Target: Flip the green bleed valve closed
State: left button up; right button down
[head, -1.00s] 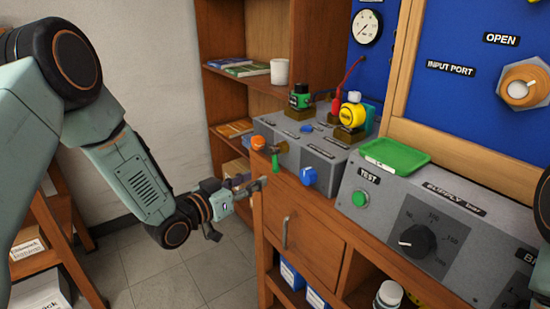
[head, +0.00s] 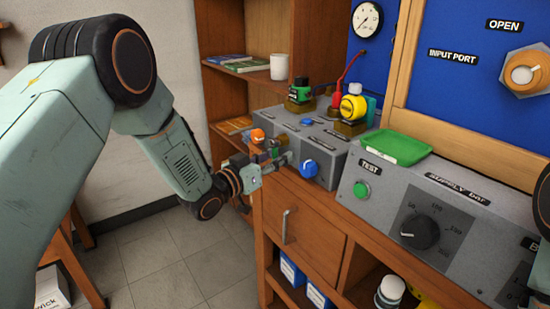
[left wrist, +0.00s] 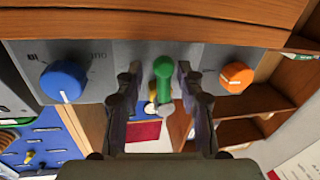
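The green bleed valve (left wrist: 162,84) is a small green lever on the front of a grey box, between an orange knob (left wrist: 237,77) and a blue knob (left wrist: 64,81). In the left wrist view it lies between the two fingers of my left gripper (left wrist: 158,88). The fingers are open, with a gap on the left; I cannot tell whether the right finger touches the lever. In the head view my left gripper (head: 272,163) is at the box front and largely hides the lever. My right gripper is out of view.
A supply panel (head: 450,215) with a black dial and a green tray (head: 395,147) stand to the right. A drawer handle (head: 287,226) sticks out below.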

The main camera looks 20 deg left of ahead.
pick_arm(q)
jog(key=shift+w+a+f, duration=0.2)
jog(key=shift+w+f, duration=0.1)
jog(key=shift+c, duration=1.4)
jog(key=shift+s+d+r, duration=0.15)
jog(key=shift+s+r, duration=0.05)
jog(key=shift+c, duration=1.3)
grip_shut()
jog(key=shift+w+f, duration=0.1)
